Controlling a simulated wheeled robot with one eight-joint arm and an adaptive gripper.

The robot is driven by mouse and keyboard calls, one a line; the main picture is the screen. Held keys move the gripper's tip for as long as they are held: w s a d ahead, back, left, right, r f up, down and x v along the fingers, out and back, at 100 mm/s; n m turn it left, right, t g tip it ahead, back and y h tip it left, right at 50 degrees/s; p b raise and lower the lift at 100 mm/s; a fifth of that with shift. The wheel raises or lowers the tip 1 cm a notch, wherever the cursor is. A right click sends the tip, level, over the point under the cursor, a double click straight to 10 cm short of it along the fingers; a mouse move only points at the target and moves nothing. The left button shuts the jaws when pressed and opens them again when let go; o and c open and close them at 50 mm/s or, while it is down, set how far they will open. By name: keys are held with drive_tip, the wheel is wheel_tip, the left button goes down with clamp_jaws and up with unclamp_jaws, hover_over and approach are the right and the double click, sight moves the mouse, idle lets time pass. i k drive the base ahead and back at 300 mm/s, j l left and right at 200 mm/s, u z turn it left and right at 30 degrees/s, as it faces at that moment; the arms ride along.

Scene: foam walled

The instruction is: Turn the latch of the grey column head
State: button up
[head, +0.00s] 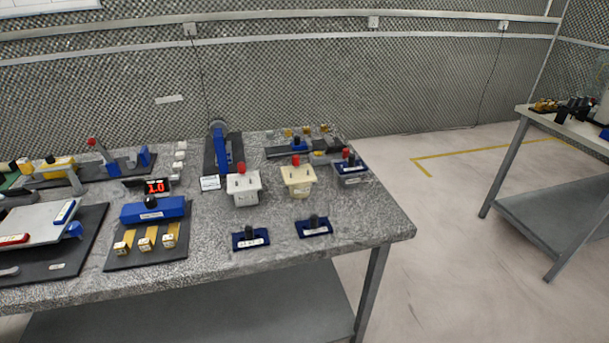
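A grey box-shaped column (352,179) stands near the right edge of the speckled table. A dark blue plate (350,167) sits on its top, with a black knob and a small red part (346,153) above it. The red part looks like the latch, but which way it is turned is too small to tell. A white column (243,197) and a cream column (299,187), each with a red part on top, stand to its left. My gripper is not in view.
Two blue plates with black knobs (250,238) (314,227) lie on the table (370,225) in front of the columns. Behind are a blue clamp-like fixture (221,150) and a dark rail. A blue block with yellow tabs (152,210) is left. Floor at right is clear up to another table (545,210).

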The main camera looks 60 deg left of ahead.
sight(345, 151)
drive_tip(key=u, duration=2.1)
